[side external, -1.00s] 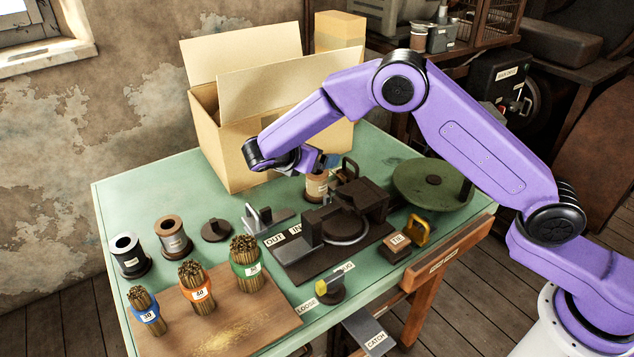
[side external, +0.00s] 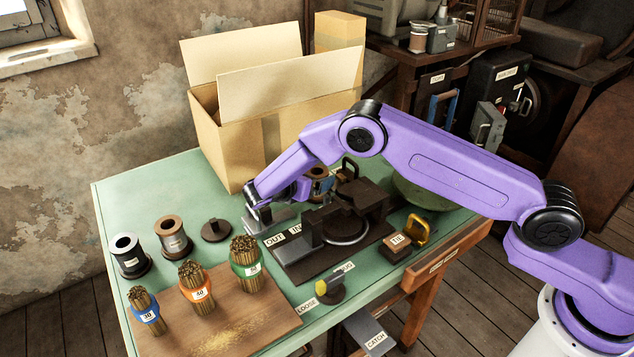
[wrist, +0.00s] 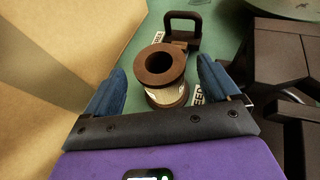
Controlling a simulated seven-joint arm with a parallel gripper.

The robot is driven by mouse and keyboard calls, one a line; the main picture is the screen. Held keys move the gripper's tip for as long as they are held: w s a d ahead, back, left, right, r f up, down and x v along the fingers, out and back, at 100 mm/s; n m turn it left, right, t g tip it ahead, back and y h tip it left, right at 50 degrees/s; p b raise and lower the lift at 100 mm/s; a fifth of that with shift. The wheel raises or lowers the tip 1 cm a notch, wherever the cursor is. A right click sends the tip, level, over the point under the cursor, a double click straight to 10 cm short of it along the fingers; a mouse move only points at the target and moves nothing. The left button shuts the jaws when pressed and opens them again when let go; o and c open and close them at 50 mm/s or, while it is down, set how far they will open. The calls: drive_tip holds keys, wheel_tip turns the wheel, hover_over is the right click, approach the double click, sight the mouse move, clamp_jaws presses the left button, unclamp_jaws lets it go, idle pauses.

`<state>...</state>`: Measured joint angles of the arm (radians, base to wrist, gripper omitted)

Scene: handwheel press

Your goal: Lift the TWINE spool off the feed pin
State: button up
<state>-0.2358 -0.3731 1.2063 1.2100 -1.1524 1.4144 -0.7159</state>
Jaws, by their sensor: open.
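The twine spool (wrist: 160,72) shows in the wrist view as a brown flanged reel with cream winding, standing upright with its dark centre hole facing me. My gripper (wrist: 163,78) is open, with one blue finger on each side of the spool. Gaps show between the fingers and its upper flange. In the side view the spool (side external: 321,184) is partly covered by my gripper (side external: 311,188), which is low at the back of the bench. The feed pin is hidden; I cannot see it in the spool's hole.
A large open cardboard box (side external: 225,147) stands close behind. The dark press (side external: 330,229) is just in front, and a handled block (wrist: 182,30) is beyond the spool. Two other spools (side external: 128,255) (side external: 173,238) and several tied bundles (side external: 197,287) stand at left.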

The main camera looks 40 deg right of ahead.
sight(320, 172)
drive_tip(key=x, duration=0.5)
drive_tip(key=c, duration=1.1)
drive_tip(key=shift+r, duration=0.15)
